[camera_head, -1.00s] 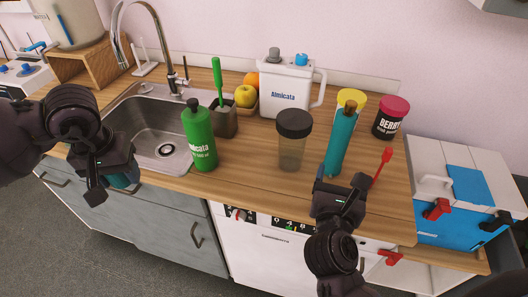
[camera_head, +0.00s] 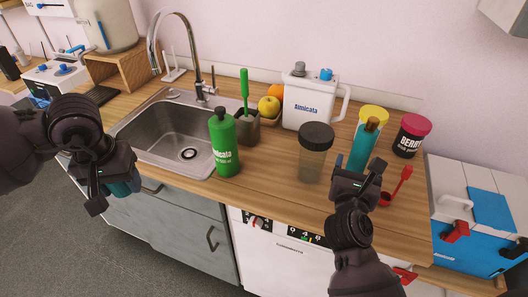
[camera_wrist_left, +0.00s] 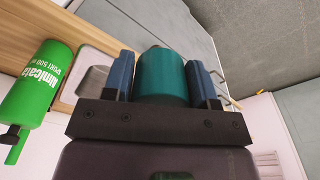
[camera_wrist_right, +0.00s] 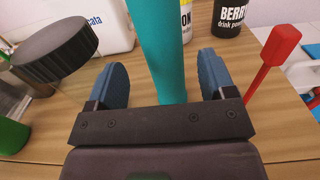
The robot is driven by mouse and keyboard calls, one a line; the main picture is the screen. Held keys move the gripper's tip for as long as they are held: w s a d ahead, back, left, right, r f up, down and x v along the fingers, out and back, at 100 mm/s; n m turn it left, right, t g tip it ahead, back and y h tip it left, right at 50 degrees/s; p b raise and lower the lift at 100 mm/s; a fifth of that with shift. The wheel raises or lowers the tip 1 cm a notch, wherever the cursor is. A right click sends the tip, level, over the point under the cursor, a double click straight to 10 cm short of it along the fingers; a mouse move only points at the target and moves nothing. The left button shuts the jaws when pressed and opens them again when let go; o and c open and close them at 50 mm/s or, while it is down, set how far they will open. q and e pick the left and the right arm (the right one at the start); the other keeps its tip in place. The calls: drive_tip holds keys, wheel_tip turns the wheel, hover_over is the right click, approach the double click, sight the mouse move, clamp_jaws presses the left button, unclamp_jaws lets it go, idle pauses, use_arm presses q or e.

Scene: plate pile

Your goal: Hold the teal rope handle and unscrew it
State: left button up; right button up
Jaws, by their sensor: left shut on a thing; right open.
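A teal cylinder (camera_head: 363,150) with a brown-black top stands upright on the counter at the right, in front of a yellow-lidded jar. My right gripper (camera_head: 358,178) is open just in front of its lower part. In the right wrist view this teal cylinder (camera_wrist_right: 160,50) shows between the two open fingers (camera_wrist_right: 163,85); I cannot tell whether they touch it. My left gripper (camera_head: 120,188) is shut on another teal cylinder (camera_wrist_left: 162,75), in front of the counter's edge by the sink. Most of that piece is hidden in the head view, so its full shape is unclear.
A green bottle (camera_head: 223,148), a dark-lidded shaker (camera_head: 313,155) and a white jug (camera_head: 310,103) stand between my grippers. A red scoop (camera_head: 395,185) is close right of my right gripper. The sink (camera_head: 165,145) lies beyond my left gripper. A blue-white box (camera_head: 480,225) is far right.

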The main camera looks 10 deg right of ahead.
sight(360, 159)
drive_tip(key=shift+x, duration=2.65)
drive_tip(key=shift+s+d, duration=0.1)
drive_tip(key=shift+c, duration=0.2)
drive_tip(key=c, duration=1.2)
drive_tip(key=shift+c, duration=0.3)
